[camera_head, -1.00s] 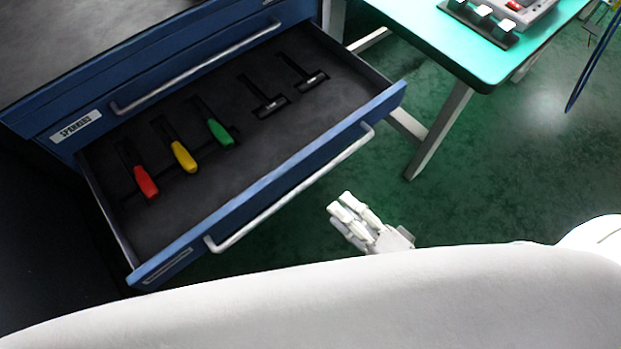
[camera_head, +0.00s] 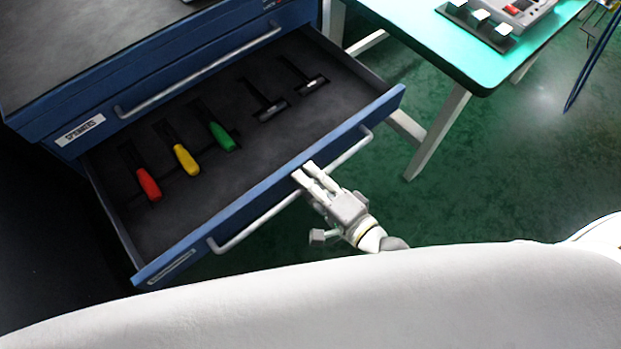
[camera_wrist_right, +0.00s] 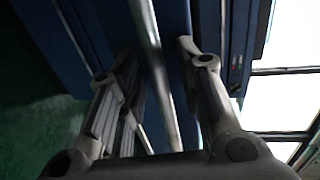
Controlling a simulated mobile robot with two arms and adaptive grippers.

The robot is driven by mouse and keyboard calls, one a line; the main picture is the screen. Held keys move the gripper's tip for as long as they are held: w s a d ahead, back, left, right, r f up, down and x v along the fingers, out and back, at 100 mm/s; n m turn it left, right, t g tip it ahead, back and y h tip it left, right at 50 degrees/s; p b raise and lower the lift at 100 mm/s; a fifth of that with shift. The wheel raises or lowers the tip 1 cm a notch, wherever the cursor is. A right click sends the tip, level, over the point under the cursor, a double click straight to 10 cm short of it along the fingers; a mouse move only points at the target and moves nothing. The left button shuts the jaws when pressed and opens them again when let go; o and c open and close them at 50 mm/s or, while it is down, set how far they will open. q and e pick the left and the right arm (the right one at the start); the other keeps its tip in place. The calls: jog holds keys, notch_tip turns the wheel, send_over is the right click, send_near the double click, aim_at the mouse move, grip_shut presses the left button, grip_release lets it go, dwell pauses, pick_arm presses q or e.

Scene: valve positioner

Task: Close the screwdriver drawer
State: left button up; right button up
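The blue screwdriver drawer (camera_head: 270,190) is pulled out of its cabinet, its long silver handle (camera_head: 262,218) running along the front. Red (camera_head: 148,184), yellow (camera_head: 186,160) and green (camera_head: 222,137) handled screwdrivers lie in it, with two black T-shaped tools to their right. My right gripper (camera_head: 308,174) is at the drawer front, its fingertips over the handle right of its middle. In the right wrist view my right gripper (camera_wrist_right: 152,68) has its fingers apart, with the handle bar (camera_wrist_right: 150,35) between them. Whether they touch the bar is unclear. My left gripper is not in view.
A closed drawer labelled SPANNERS (camera_head: 80,131) sits above the open one. A green-topped table (camera_head: 440,40) with a device on it stands to the right, its leg near the drawer's right corner. My white body fills the bottom.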

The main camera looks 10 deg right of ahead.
grip_shut()
dwell(0.3)
